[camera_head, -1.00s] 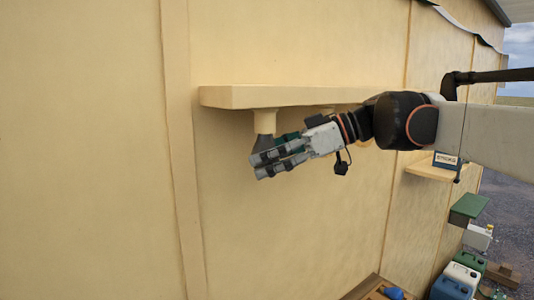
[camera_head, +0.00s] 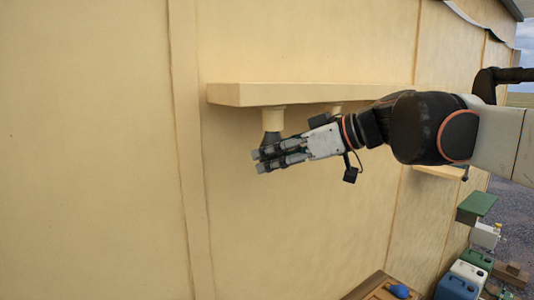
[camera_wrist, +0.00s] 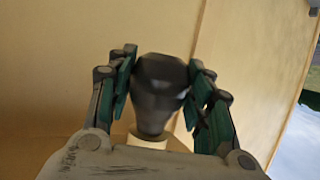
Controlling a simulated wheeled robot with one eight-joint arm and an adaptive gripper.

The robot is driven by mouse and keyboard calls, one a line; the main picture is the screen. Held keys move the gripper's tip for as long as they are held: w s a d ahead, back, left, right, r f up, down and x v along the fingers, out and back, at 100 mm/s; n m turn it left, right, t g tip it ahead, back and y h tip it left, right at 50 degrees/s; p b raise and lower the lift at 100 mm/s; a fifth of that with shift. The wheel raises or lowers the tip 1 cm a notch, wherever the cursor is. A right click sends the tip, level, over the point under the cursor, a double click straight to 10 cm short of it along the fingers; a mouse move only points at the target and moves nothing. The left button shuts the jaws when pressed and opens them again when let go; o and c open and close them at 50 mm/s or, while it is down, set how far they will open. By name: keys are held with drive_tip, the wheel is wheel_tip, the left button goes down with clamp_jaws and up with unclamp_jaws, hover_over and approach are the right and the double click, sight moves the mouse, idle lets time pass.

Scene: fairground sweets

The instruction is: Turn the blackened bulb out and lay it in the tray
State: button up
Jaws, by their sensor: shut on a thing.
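The blackened bulb (camera_wrist: 158,92) is dark grey to black and fills the space between my fingers in the wrist view. Its narrow end meets a cream socket (camera_wrist: 150,142); whether it is still threaded in cannot be told. My gripper (camera_head: 262,160) is shut on the bulb just below the first socket (camera_head: 272,119) under the cream ledge. In the head view only a grey part of the bulb (camera_head: 270,138) shows above my fingers. A wooden tray or box (camera_head: 372,288) is cut off at the bottom edge, with a blue thing (camera_head: 399,291) in it.
The cream ledge (camera_head: 300,94) juts from the wall close above my gripper. A second socket (camera_head: 333,109) hangs behind my wrist. A small shelf (camera_head: 440,171) is farther right. Jerrycans (camera_head: 456,286) and a green-topped box (camera_head: 477,206) stand at lower right. The wall at left is bare.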

drive_tip(key=m+t+h, duration=0.1)
drive_tip(key=m+t, duration=0.1)
drive_tip(key=m+t+h+p, duration=0.1)
drive_tip(key=m+h, duration=0.1)
drive_tip(key=shift+s+a+t+h, duration=0.2)
drive_tip(key=shift+t+h, duration=0.1)
drive_tip(key=shift+t, duration=0.1)
drive_tip(key=shift+w+d+m+t+h+p, duration=0.1)
drive_tip(key=shift+m+t+h+p, duration=0.2)
drive_tip(key=shift+m+t+h, duration=0.6)
drive_tip(key=shift+g, duration=0.3)
drive_tip(key=o, duration=1.1)
drive_tip(key=shift+d, duration=0.1)
drive_tip(key=n+y, duration=0.1)
drive_tip(key=n+g+y, duration=0.1)
drive_tip(key=shift+w+d+g+y, duration=0.1)
drive_tip(key=shift+w+g+y, duration=0.05)
drive_tip(key=shift+g+y, duration=0.15)
drive_tip(key=n+g+y+b, duration=0.1)
drive_tip(key=n+g+y, duration=0.2)
drive_tip(key=n, duration=0.1)
drive_tip(key=shift+w+g, duration=0.1)
drive_tip(key=shift+g, duration=0.2)
